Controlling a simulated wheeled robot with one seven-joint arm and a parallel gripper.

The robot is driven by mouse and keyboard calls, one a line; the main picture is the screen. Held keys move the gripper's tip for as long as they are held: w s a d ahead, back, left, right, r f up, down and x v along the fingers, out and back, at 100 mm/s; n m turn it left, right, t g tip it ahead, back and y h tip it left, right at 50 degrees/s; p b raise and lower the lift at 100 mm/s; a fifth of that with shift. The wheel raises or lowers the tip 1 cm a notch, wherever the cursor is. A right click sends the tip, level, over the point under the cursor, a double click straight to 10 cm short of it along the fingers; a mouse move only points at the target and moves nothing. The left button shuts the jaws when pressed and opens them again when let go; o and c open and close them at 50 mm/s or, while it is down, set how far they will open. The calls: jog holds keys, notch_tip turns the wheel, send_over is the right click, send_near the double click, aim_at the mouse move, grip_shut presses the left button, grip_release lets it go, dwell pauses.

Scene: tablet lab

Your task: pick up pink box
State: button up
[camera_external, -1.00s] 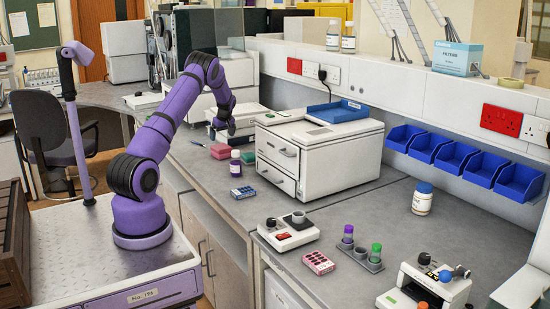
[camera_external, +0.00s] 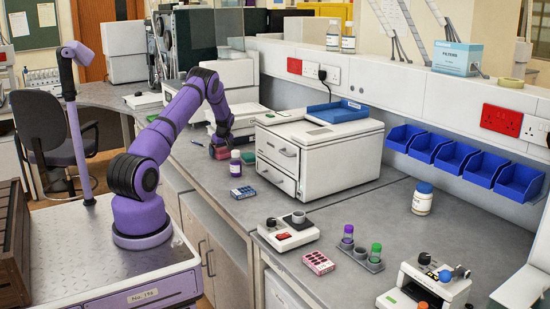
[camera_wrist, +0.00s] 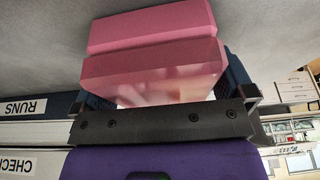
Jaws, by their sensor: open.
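The pink box (camera_wrist: 150,62) fills the upper middle of the wrist view and shows two pink faces with a seam between them. My gripper (camera_wrist: 165,90) is open, with one dark finger at each side of the box's near part. Whether the fingers touch it cannot be told. In the external view my gripper (camera_external: 222,147) is low over the bench at the box's place and hides most of the box.
A green box (camera_external: 246,157) and a purple bottle with a white cap (camera_external: 235,163) stand close to the right of my gripper. A blue-patterned box (camera_external: 242,193) lies nearer the bench edge. The white drawer unit (camera_external: 318,155) stands further right.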

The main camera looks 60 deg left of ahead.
jog(key=c, duration=0.7)
jog(key=shift+c, duration=0.2)
jog(key=shift+r, duration=0.2)
